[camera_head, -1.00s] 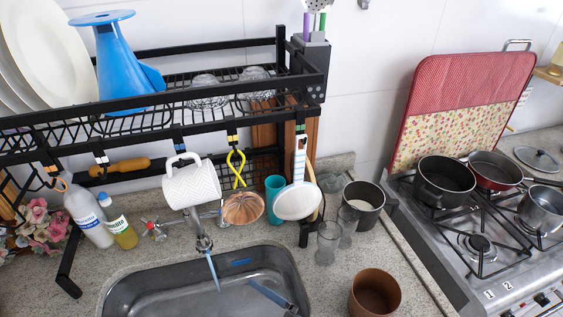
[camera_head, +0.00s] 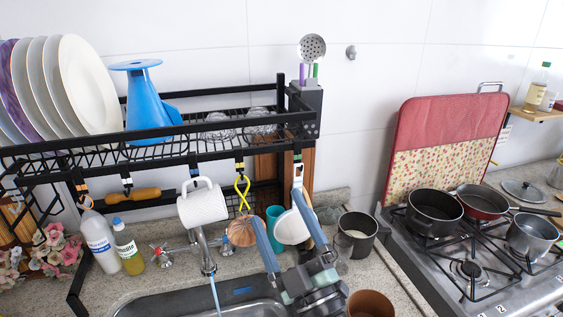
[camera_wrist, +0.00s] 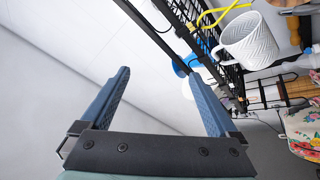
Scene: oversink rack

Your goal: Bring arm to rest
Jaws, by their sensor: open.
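My gripper (camera_head: 288,238) is in the lower middle of the head view, in front of the rack and above the sink's right end. Its two blue fingers are spread wide and point up, with nothing between them. In the wrist view my gripper (camera_wrist: 160,95) is also open and empty, facing white wall. The black oversink rack (camera_head: 150,152) stands behind it. A white mug (camera_head: 203,206) hangs from the rack, left of the fingers; it also shows at the upper right of the wrist view (camera_wrist: 248,42). A white strainer (camera_head: 291,228) hangs partly hidden behind the fingers.
The steel sink (camera_head: 150,303) lies below, with its faucet (camera_head: 204,250) running. A dark pot (camera_head: 356,236) and a brown pot (camera_head: 371,305) stand right of my gripper. The stove (camera_head: 460,275) with several pans is further right. Bottles (camera_head: 100,240) stand at left.

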